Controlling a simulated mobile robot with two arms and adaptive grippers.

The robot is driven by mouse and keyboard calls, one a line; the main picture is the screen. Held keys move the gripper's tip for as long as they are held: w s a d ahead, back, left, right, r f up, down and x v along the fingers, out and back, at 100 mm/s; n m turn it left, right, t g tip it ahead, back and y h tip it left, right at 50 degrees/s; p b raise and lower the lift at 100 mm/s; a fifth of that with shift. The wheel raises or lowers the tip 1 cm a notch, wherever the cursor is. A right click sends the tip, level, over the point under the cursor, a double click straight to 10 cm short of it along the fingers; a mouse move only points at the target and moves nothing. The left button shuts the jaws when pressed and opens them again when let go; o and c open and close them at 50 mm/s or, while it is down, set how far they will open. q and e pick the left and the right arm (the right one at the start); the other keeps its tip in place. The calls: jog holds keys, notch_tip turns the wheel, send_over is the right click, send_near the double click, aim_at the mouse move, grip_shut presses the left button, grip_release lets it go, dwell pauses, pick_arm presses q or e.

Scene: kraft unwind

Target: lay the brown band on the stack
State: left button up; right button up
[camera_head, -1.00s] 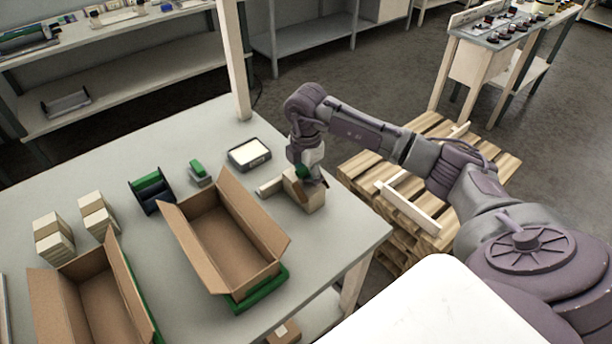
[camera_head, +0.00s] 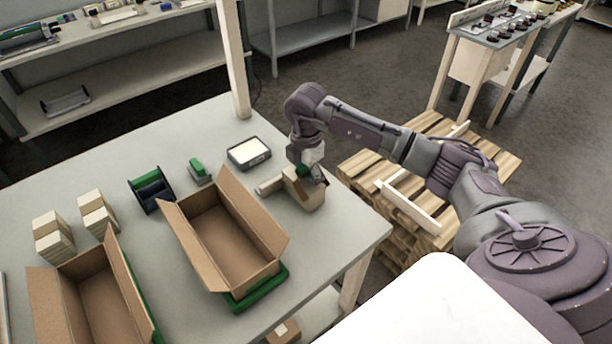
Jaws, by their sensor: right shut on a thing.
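My right gripper (camera_head: 314,180) is low over the right end of the work table, at a small tan block-like piece (camera_head: 308,197). It is shut on a thin brown piece, which I take to be the brown band; the fingers hide most of it. A pale roll-like part (camera_head: 269,185) lies just left of the block. Two pale stacks stand at the table's left, one stack (camera_head: 53,238) and a second stack (camera_head: 98,213) beside it. I cannot tell which stack is meant. My left gripper is not in view.
Two open cardboard boxes, one in the middle (camera_head: 222,240) and one at front left (camera_head: 100,300), stand on the table (camera_head: 120,165). A green and dark holder (camera_head: 152,188), a small green-topped item (camera_head: 199,172) and a dark tray (camera_head: 249,153) are behind them. Wooden pallets (camera_head: 400,250) lie right of the table.

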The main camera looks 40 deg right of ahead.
jog(key=o, duration=1.5)
jog(key=shift+d+f, duration=0.15)
jog(key=shift+d, duration=0.05)
jog(key=shift+a, duration=0.1)
notch_tip(320, 180, up, 12)
jog(key=shift+r, duration=0.1)
